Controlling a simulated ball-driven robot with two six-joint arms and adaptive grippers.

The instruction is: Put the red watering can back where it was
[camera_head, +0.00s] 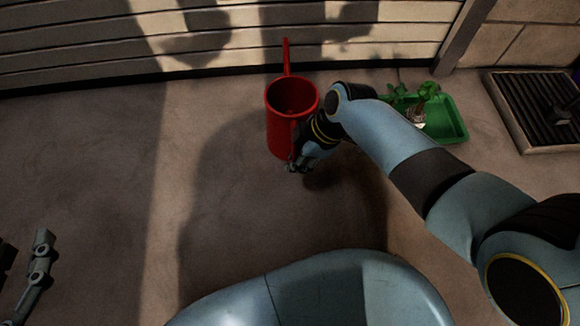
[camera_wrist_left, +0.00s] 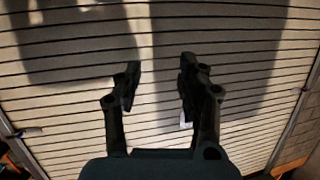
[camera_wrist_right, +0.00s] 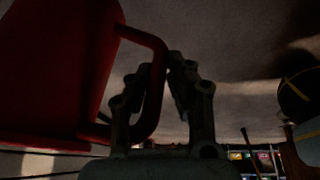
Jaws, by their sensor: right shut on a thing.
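The red watering can (camera_head: 280,132) is at the middle of the head view, with its spout pointing toward the slatted door. My right gripper (camera_head: 298,165) is at its near side. In the right wrist view the can (camera_wrist_right: 55,70) fills the left side, and the fingers of my right gripper (camera_wrist_right: 160,85) are shut on its looped handle. I cannot tell whether the can's base touches the floor. My left gripper (camera_head: 38,260) shows at the lower left of the head view, away from the can. In the left wrist view its fingers (camera_wrist_left: 158,85) are apart with nothing between them.
A green tray (camera_head: 455,125) with small plants lies on the floor right of the can, partly behind my right arm. A framed dark grate (camera_head: 520,135) is farther right. The slatted door (camera_head: 90,45) closes off the back. The floor (camera_head: 90,180) left of the can is clear.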

